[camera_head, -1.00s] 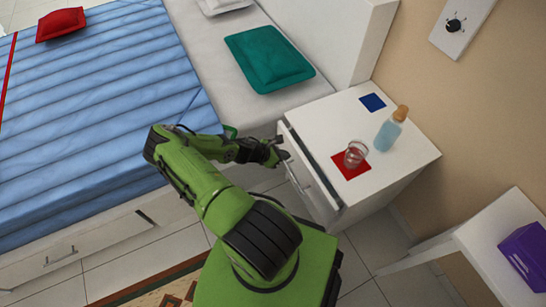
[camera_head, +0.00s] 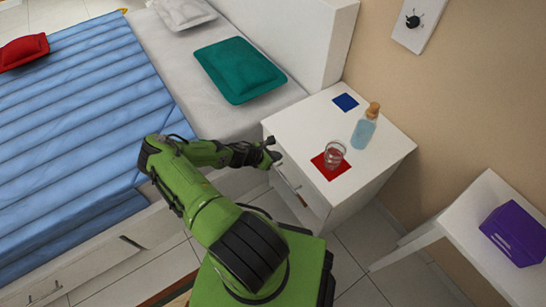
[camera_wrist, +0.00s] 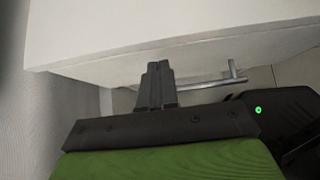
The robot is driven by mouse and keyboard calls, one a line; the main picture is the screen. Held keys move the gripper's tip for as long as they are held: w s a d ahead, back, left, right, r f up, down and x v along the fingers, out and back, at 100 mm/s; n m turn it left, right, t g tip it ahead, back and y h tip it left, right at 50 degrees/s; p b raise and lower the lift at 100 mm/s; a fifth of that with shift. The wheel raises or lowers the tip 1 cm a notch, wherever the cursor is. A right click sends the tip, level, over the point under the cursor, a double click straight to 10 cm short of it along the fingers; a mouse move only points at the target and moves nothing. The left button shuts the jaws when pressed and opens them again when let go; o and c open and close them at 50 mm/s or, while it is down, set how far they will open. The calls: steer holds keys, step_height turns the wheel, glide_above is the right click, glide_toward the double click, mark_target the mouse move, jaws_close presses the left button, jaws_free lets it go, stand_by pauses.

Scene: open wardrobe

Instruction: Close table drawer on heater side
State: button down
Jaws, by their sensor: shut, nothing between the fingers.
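The white bedside table (camera_head: 375,165) stands by the wall, beside the bed. Its drawer front (camera_head: 311,197) faces me and looks flush or nearly flush with the table; any thin gap is too small to tell. My gripper (camera_head: 273,155) is shut and empty at the upper left end of the drawer front. In the wrist view my closed fingers (camera_wrist: 157,72) are right at the white drawer front (camera_wrist: 200,62), apparently touching it. The metal handle (camera_wrist: 215,84) shows to the right of the fingers.
A glass (camera_head: 335,154) on a red square and a blue bottle (camera_head: 365,128) stand on the tabletop. The bed (camera_head: 75,115) is on the left. A white side table (camera_head: 480,235) with a purple box (camera_head: 514,235) is on the right. A white panel with a knob (camera_head: 413,21) is on the wall.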

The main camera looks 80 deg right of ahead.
steer(key=w+a+f+p+v, duration=0.1)
steer(key=f+p+v, duration=0.1)
steer(key=v, duration=1.1)
steer(key=shift+w+a+p, duration=0.15)
steer(key=shift+p, duration=0.4)
